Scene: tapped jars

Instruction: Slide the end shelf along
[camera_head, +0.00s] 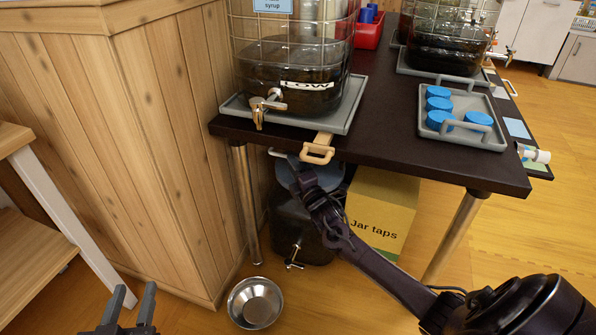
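A narrow dark shelf (541,171), which looks like the end shelf, shows along the right end of the dark table (400,150), slightly below its top. A pale handle (511,88) sits farther back along that side. A second pale wooden handle (318,151) sticks out at the table's front edge, below the syrup jar's tray. My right gripper (303,178) is under the front edge, just below this wooden handle; its fingertips are partly hidden, and I cannot tell whether it touches anything. My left gripper (130,303) is low at the bottom left, fingers apart and empty.
A syrup jar (290,70) with a tap stands on a grey tray (345,118). A grey tray of blue lids (468,138) is on the right. A small bottle (535,154) lies by the shelf. Below are a dark jar (300,235), "Jar taps" box (385,205) and metal bowl (255,303).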

